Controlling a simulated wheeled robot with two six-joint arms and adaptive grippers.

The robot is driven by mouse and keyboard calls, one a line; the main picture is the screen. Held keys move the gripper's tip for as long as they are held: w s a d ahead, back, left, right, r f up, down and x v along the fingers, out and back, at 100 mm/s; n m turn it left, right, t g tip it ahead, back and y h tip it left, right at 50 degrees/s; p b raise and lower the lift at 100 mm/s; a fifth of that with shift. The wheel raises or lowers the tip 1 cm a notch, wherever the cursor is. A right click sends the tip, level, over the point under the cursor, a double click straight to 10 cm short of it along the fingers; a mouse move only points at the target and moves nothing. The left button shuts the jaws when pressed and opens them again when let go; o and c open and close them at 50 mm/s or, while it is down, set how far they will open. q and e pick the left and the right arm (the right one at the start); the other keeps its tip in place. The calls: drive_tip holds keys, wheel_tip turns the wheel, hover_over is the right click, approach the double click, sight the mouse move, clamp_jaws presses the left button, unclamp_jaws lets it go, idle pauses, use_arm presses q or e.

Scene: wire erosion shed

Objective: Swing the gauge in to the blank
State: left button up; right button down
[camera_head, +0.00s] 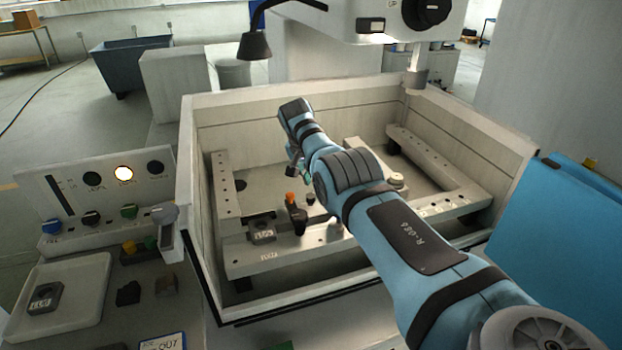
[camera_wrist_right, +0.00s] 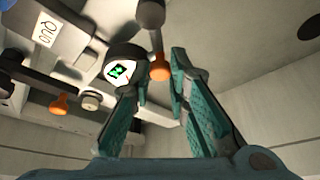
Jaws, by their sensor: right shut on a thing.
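In the wrist view the gauge (camera_wrist_right: 118,68) is a dark round dial with a lit green and white face, beside my left-hand finger. An orange knob (camera_wrist_right: 160,68) on a dark stem sits between the fingertips of my right gripper (camera_wrist_right: 161,78), which is shut on it. In the head view my right arm reaches over the work tank and hides most of the gripper and the gauge. A dark labelled block (camera_head: 262,231), which looks like the blank, sits on the front rail. I cannot tell whether the gauge touches it. My left gripper is not in view.
The tank walls (camera_head: 352,97) surround the rails (camera_head: 290,250). A second orange knob (camera_head: 291,199) stands beside the block. The machine head (camera_head: 370,20) and a lamp (camera_head: 254,45) hang above. A tray (camera_head: 75,320) with another block and a control panel (camera_head: 105,195) are at left.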

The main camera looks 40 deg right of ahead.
drive_tip(key=shift+s, duration=0.1)
drive_tip(key=c, duration=1.8)
unclamp_jaws()
drive_tip(key=shift+d+f, duration=0.1)
drive_tip(key=o, duration=0.3)
drive_tip(key=shift+d, duration=0.1)
drive_tip(key=shift+d+f, duration=0.1)
drive_tip(key=shift+a+r, duration=0.25)
drive_tip(key=shift+r, duration=0.3)
drive_tip(key=v, duration=1.1)
drive_tip(key=shift+d, duration=0.1)
